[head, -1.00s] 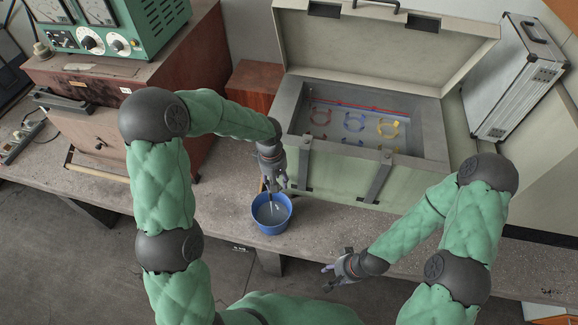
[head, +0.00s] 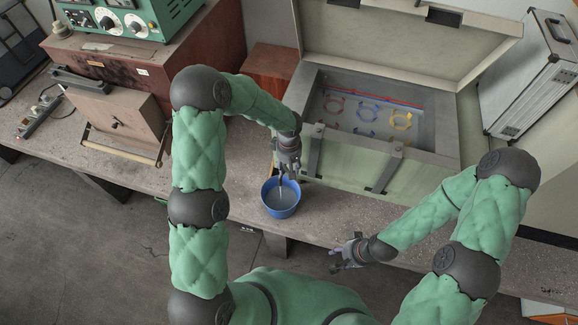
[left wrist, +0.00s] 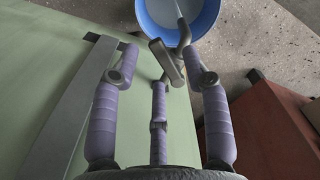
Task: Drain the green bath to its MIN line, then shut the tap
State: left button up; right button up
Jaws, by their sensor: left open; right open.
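The green bath (head: 345,165) stands on the bench with its lid open. Liquid and coloured rings show inside, with a red line (head: 375,97) along the inner back wall; I cannot read a MIN mark. In the left wrist view the tap (left wrist: 167,62) sticks out from the bath's green front (left wrist: 45,65). A thin stream runs from it into the blue bucket (head: 281,206). My left gripper (head: 285,168) is at the tap; in the left wrist view its open fingers (left wrist: 160,72) stand around the tap lever. My right gripper (head: 345,254) is open and empty before the bench edge.
A red-brown cabinet (head: 150,75) with a green instrument (head: 145,18) on top stands at left. A smaller brown block (head: 268,68) is beside the bath. A silver case (head: 530,75) leans at right. The bench front right of the bucket (head: 335,212) is clear.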

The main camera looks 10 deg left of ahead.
pick_arm(q)
jog(key=shift+f, duration=0.45)
grip_shut()
